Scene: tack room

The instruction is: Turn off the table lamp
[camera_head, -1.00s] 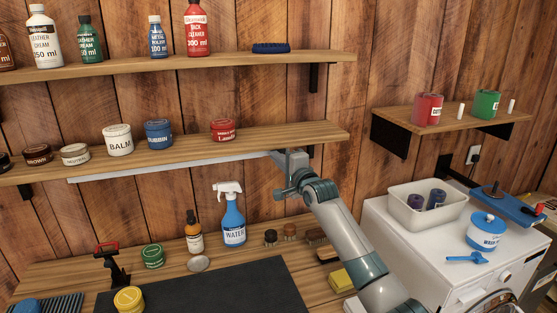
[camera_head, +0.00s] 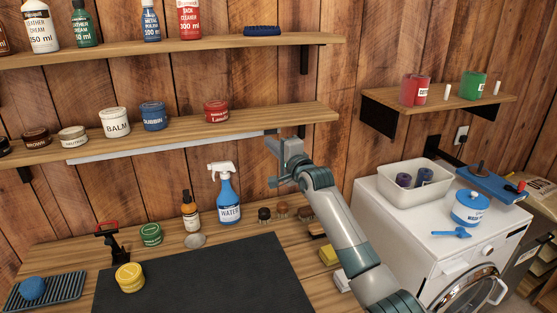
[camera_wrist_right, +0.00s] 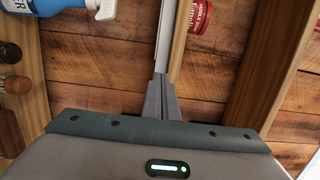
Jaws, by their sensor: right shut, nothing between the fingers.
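No table lamp of the usual standing kind shows. A slim pale bar (camera_head: 170,147), perhaps a strip lamp, runs under the front of the lower wall shelf; I cannot tell whether it is lit. My right gripper (camera_head: 271,146) is at the bar's right end, just under the shelf. In the right wrist view its fingers (camera_wrist_right: 161,97) are shut together with nothing between them. The pale bar (camera_wrist_right: 166,40) stretches away from the fingertips there; I cannot tell whether they touch it. No switch is visible. My left gripper is out of view.
The lower shelf (camera_head: 240,121) holds several tins. Below, a blue spray bottle (camera_head: 229,197), an amber bottle (camera_head: 190,212) and brushes stand on the bench behind a dark mat (camera_head: 215,275). A white washing machine (camera_head: 400,235) stands at right with a bin (camera_head: 390,190).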

